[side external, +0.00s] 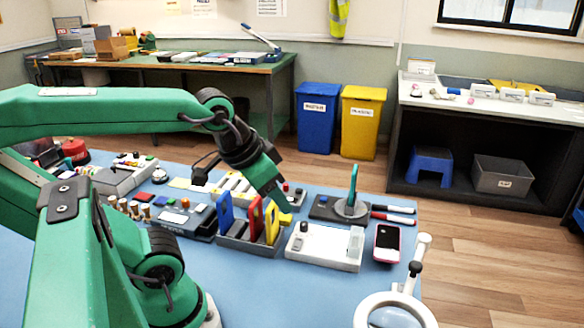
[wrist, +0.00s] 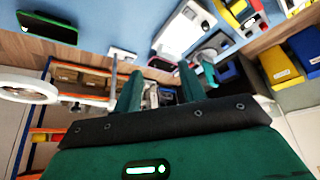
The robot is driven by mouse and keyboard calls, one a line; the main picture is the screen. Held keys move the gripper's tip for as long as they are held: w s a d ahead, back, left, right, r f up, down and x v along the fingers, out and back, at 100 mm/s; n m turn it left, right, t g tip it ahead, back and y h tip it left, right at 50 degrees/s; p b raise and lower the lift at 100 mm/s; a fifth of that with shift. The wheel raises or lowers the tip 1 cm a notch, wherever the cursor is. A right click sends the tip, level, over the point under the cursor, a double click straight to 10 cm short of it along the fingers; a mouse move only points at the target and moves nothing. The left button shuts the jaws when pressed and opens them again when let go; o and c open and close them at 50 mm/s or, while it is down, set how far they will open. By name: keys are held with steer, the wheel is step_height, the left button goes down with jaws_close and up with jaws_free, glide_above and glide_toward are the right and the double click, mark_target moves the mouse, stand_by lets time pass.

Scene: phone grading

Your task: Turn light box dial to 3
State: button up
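A white box (side external: 322,258) that looks like the light box lies on the blue mat, right of the middle in the side view. A dark knob (side external: 304,228), likely its dial, stands at its back left. My gripper (side external: 282,203) hangs tilted above and left of the knob, apart from it as far as I can tell. In the wrist view the two green fingers (wrist: 162,88) stand apart with nothing held between them. A white box also shows at the top of the wrist view (wrist: 180,38); I cannot make out a dial number.
A rack (side external: 245,243) with blue, red and yellow upright pieces stands just left of the white box. A pink-edged phone (side external: 386,243) lies to its right. A ring magnifier (side external: 372,305) is at the front right, and a grey pad with a green handle (side external: 352,190) is behind.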

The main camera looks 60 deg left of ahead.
steer(key=w, duration=0.1)
steer(key=n+g, duration=0.5)
steer(key=n, duration=0.4)
glide_toward(303, 223)
steer(key=shift+d, duration=0.2)
steer(key=shift+w+a+f, duration=0.2)
steer(key=shift+a+f, duration=0.1)
steer(key=shift+f, duration=0.15)
steer(key=shift+f, duration=0.1)
steer(key=shift+w+d+f, duration=0.1)
steer(key=shift+f, duration=1.8)
steer(key=shift+d+f, duration=0.1)
steer(key=shift+f, duration=1.8)
steer(key=shift+c, duration=0.4)
jaws_close()
